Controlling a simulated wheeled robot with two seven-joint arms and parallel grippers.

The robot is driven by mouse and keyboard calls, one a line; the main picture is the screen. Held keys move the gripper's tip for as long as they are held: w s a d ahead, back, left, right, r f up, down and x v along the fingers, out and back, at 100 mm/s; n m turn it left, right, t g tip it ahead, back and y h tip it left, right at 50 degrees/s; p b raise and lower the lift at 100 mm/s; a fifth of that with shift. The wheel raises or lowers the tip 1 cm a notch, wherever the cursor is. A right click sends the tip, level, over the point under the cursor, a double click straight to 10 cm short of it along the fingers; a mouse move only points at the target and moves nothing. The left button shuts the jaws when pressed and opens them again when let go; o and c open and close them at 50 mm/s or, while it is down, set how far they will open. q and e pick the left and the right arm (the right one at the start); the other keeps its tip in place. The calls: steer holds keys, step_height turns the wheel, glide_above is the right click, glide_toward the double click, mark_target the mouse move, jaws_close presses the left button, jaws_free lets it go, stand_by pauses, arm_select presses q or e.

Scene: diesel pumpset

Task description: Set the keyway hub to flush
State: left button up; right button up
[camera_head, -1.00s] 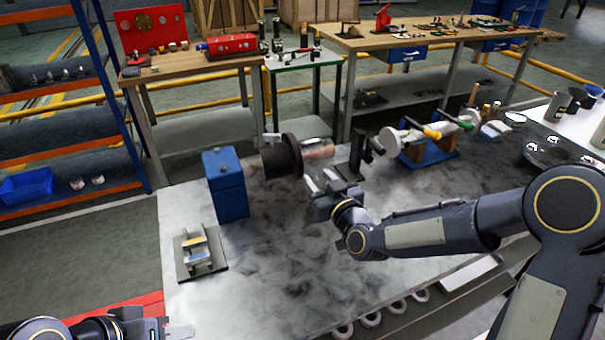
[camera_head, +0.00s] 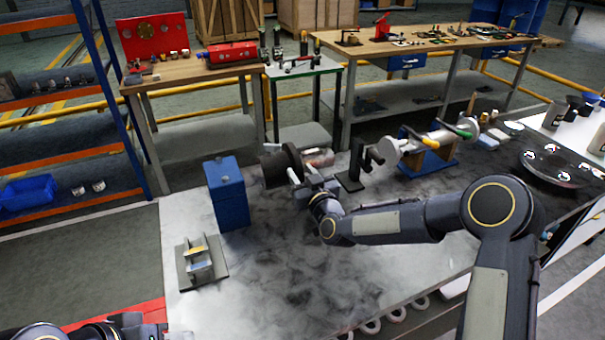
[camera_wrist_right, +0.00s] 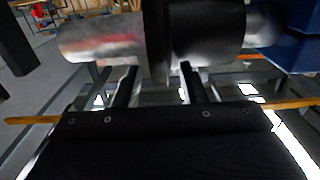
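The black keyway hub (camera_head: 278,165), a dark cylinder with a wide flange, stands right of the blue block (camera_head: 228,196). A shiny metal cylinder (camera_head: 319,157) shows on the hub's right. My right gripper (camera_head: 302,173) is at the hub's flange, from the near side. In the right wrist view, the hub (camera_wrist_right: 208,30) and metal cylinder (camera_wrist_right: 100,40) fill the top. The open fingers of the right gripper (camera_wrist_right: 157,72) lie either side of the flange, with gaps beside it. My left gripper (camera_head: 175,335) is at the bottom left edge, mostly cut off.
A black upright bracket (camera_head: 352,170) stands just right of the hub. A blue cradle (camera_head: 430,160) with a light shaft stands farther right. A grey fixture plate (camera_head: 204,272) lies at the front left. The middle front of the bench is clear.

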steer(key=shift+c, duration=0.5)
jaws_close()
